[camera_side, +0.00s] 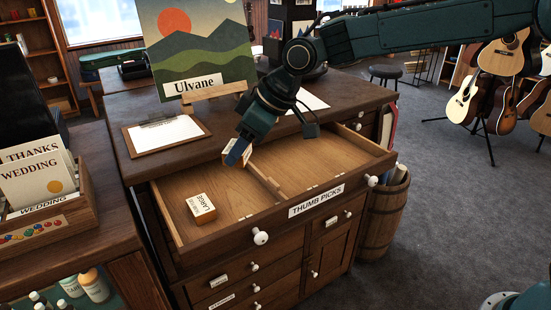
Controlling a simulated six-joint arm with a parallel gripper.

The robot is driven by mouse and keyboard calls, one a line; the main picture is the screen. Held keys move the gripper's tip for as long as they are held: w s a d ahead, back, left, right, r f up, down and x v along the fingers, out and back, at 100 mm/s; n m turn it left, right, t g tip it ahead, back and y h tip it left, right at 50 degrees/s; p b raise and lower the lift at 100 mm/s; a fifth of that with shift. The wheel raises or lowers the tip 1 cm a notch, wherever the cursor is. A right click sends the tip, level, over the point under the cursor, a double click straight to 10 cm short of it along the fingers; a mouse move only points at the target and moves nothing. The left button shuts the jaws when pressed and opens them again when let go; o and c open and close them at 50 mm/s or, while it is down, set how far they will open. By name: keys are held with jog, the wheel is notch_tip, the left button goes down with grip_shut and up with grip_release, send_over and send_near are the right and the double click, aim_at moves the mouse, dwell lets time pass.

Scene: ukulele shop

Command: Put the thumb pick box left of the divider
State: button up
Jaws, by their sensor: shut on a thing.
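The open drawer (317,197), labelled THUMB PICKS, has a thin wooden divider (266,180) running from back to front. My gripper (238,154) reaches down from the upper right over the back of the drawer, near the divider's far end. It is shut on a small tan box (247,158), mostly hidden behind the blue fingers; its label cannot be read. I cannot tell whether this box touches the drawer floor. Another tan box (202,208), labelled LARGE, lies in the left compartment near the front.
A clipboard (166,133) and the Ulvane picture (195,45) on its stand are on the cabinet top. A card crate (45,205) stands at left, a barrel (384,220) at right. The right compartment looks clear.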

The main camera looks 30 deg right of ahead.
jog(key=shift+f, duration=4.95)
jog(key=shift+f, duration=0.1)
jog(key=o, duration=0.9)
jog(key=shift+o, duration=0.2)
jog(key=v, duration=1.2)
